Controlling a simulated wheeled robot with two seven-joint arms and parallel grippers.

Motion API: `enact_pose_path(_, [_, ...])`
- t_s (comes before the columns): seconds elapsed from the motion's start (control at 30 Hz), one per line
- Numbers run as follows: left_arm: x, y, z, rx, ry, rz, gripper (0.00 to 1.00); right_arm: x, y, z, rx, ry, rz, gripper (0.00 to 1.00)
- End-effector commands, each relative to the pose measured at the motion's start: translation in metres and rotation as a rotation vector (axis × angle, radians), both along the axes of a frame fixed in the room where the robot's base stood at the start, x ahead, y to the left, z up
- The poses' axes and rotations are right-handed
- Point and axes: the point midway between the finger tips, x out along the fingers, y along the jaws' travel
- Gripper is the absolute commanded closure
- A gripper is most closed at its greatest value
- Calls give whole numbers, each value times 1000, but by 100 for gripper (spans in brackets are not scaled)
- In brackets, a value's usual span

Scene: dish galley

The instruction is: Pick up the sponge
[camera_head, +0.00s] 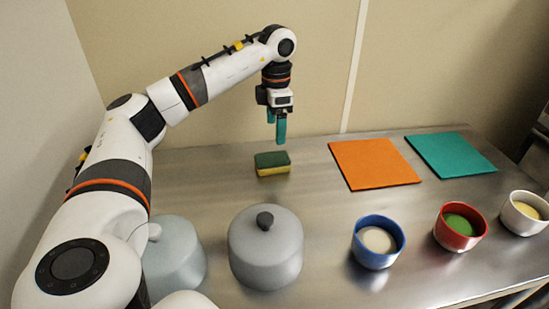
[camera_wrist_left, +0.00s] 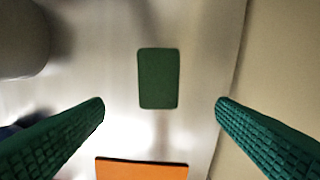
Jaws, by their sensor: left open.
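The sponge (camera_head: 272,164) lies flat on the steel counter in the head view, with a dark green top and a yellow lower layer. In the left wrist view its green top (camera_wrist_left: 158,78) shows upright in the picture, between and beyond the two fingers. My left gripper (camera_head: 277,130) points down above the counter, just above and behind the sponge. Its teal fingers are apart with nothing between them, and they also show in the left wrist view (camera_wrist_left: 160,108). The sponge is clear of the fingers. My right gripper is not in view.
An orange mat (camera_head: 374,163) and a teal mat (camera_head: 450,154) lie to the right. A grey lidded pot (camera_head: 265,254) and a paler one (camera_head: 174,262) stand in front. Blue (camera_head: 376,253), red (camera_head: 455,239) and white (camera_head: 518,222) bowls line the front right. A wall rises behind.

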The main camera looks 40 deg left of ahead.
Motion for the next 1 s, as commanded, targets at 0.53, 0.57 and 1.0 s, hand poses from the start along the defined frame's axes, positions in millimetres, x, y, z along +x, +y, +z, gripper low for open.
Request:
enact_pose_path(0.53, [-1, 1, -69, -2, 2, -1, 20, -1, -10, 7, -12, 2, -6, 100])
enact_pose_path(0.57, [-1, 1, -74, -1, 3, -1, 20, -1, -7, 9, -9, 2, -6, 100])
enact_pose_path(1.0, [0, 1, -100, -3, -1, -1, 20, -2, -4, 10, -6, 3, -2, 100])
